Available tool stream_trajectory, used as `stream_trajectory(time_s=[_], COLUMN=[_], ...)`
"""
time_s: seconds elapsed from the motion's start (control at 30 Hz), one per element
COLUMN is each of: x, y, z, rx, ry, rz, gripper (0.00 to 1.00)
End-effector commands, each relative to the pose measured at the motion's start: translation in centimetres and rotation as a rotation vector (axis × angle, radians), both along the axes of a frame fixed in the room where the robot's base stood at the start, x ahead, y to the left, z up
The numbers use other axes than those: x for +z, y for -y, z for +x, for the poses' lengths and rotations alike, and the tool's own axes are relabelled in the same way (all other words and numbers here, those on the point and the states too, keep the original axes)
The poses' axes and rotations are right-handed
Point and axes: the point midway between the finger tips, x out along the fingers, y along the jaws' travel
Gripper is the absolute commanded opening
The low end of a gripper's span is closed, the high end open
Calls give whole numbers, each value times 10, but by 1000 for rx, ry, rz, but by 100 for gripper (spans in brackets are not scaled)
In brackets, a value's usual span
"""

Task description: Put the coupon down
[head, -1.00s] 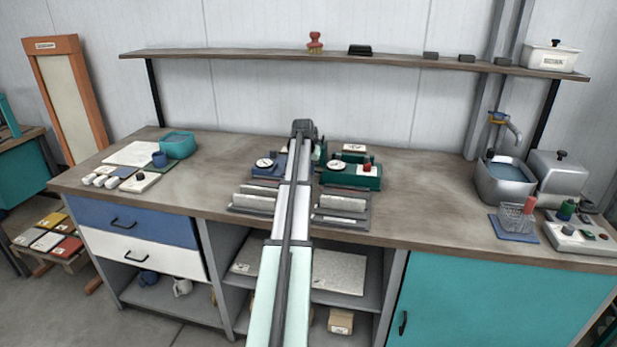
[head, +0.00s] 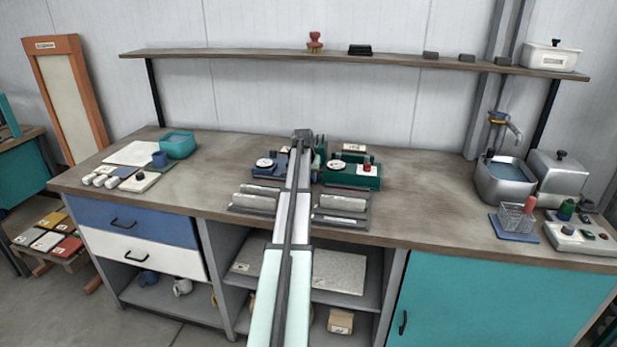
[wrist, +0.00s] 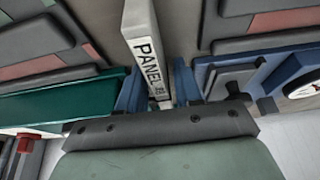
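The coupon is a pale, narrow slab (wrist: 138,28) with a black-on-white label reading PANEL, seen in the wrist view. It stands on edge between the blue fingers of my gripper (wrist: 160,92), which touch or nearly touch it on both sides; it appears gripped. Its lower edge and any contact with the bench cannot be made out. In the head view my arm covers the coupon and the fingertips; the wrist end is low over the bench, between a blue device (head: 266,168) and a green device (head: 350,176).
Two grey trays with slabs stand at the front, left (head: 257,200) and right (head: 342,208) of my arm. In the wrist view the green device (wrist: 50,108) and blue device (wrist: 225,78) flank the fingers closely. Bench (head: 430,195) right of the green device is clear.

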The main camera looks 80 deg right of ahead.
Motion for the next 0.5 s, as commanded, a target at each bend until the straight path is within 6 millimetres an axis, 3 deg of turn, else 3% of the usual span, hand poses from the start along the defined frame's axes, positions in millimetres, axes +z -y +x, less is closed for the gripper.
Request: stream_trajectory(time_s=[0.1,0.5], x=[0,10], y=[0,-3], z=[0,0], rx=[0,0], ry=[0,0], rz=[0,-1], gripper=[46,46])
